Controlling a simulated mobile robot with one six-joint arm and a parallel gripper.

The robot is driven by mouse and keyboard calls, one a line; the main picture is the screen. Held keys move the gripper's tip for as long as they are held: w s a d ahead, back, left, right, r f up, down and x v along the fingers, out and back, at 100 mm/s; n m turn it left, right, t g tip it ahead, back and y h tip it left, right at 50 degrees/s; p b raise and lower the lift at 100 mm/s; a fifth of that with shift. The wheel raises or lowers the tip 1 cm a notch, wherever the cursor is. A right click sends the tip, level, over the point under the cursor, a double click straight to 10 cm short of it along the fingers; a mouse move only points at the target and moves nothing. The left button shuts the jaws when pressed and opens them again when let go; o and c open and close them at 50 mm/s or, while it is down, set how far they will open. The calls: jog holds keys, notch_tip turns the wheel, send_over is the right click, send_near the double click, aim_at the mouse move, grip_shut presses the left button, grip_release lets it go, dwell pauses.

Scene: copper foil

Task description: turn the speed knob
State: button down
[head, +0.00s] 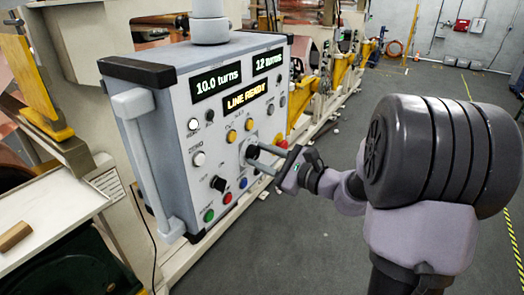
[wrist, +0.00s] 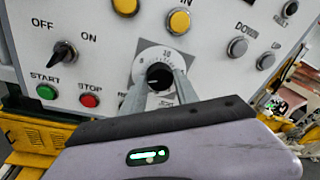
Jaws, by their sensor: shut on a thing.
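The speed knob (wrist: 159,76) is a dark round knob on a pale dial plate with numbers, on the front of the grey control panel (head: 170,120). My gripper (head: 254,158) reaches it from the right in the head view. In the wrist view the two grey fingers of my gripper (wrist: 160,82) stand one on each side of the knob, shut on it. The fingers cover parts of the dial plate and the label below it.
A black OFF/ON switch (wrist: 64,52), a green START button (wrist: 46,91) and a red STOP button (wrist: 89,100) are left of the dial. Yellow buttons (wrist: 179,21) sit above. Displays read "10.0 turns" (head: 217,84) and "LINE READY" (head: 248,96). The floor (head: 330,230) is clear.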

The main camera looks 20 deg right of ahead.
jog(key=m+p, duration=0.3)
jog(key=m+g+p, duration=0.1)
jog(key=m, duration=0.1)
jog(key=shift+r+p, duration=0.3)
jog(key=m+y+p, duration=0.1)
jog(key=m+p, duration=0.4)
jog(key=shift+d+g, duration=0.15)
jog(key=shift+g, duration=0.15)
jog(key=m+y+p, duration=0.1)
jog(key=m+p, duration=0.3)
jog(key=shift+w+m+g+p, duration=0.1)
jog(key=shift+m+g+p, duration=0.2)
jog(key=shift+m+p, duration=0.1)
jog(key=m+p, duration=0.1)
jog(key=m, duration=0.1)
jog(key=m+p, duration=0.2)
jog(key=shift+d+f+m+y, duration=0.1)
jog(key=shift+f+m+y, duration=0.1)
jog(key=shift+m+y, duration=0.2)
jog(key=c, duration=0.9)
grip_release()
